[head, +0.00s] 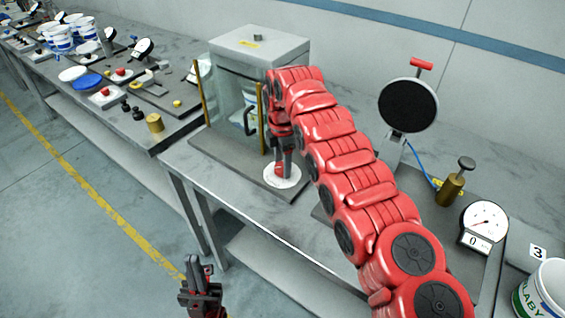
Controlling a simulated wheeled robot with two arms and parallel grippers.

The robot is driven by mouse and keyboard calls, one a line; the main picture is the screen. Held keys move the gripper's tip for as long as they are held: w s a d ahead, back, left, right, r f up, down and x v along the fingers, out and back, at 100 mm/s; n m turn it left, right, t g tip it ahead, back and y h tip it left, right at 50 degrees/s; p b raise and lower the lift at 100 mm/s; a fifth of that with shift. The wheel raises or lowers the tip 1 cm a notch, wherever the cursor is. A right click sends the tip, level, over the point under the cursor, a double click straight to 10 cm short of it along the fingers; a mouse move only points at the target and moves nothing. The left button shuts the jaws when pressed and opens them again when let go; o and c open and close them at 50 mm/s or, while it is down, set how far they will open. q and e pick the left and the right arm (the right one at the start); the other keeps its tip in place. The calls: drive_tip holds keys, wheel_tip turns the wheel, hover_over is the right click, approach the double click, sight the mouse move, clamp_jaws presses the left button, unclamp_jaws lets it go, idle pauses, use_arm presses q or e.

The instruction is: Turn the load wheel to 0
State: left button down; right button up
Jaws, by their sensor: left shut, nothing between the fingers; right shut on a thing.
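The load wheel appears as a white round dial (283,182) at the front of the dark base plate, before the grey cabinet (262,45). My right gripper (284,170) points down onto the middle of this dial, shut on its knob; the fingers hide the knob, and I cannot read the marks or setting. My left gripper (200,288) is shut and empty, low in the picture over the floor, apart from the table.
My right arm crosses the table. To its right stand a round gauge with a "0" display (480,241), a brass weight (450,190), a black round disc on a stand (407,105) and a white bucket (545,296). Another table (180,130) at left holds several dials and tubs.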

sight(282, 166)
drive_tip(key=o, duration=1.4)
wheel_tip(282, 166, up, 3)
drive_tip(key=shift+r, duration=0.1)
wheel_tip(282, 166, up, 14)
drive_tip(key=p, duration=1.3)
drive_tip(key=shift+r, duration=0.1)
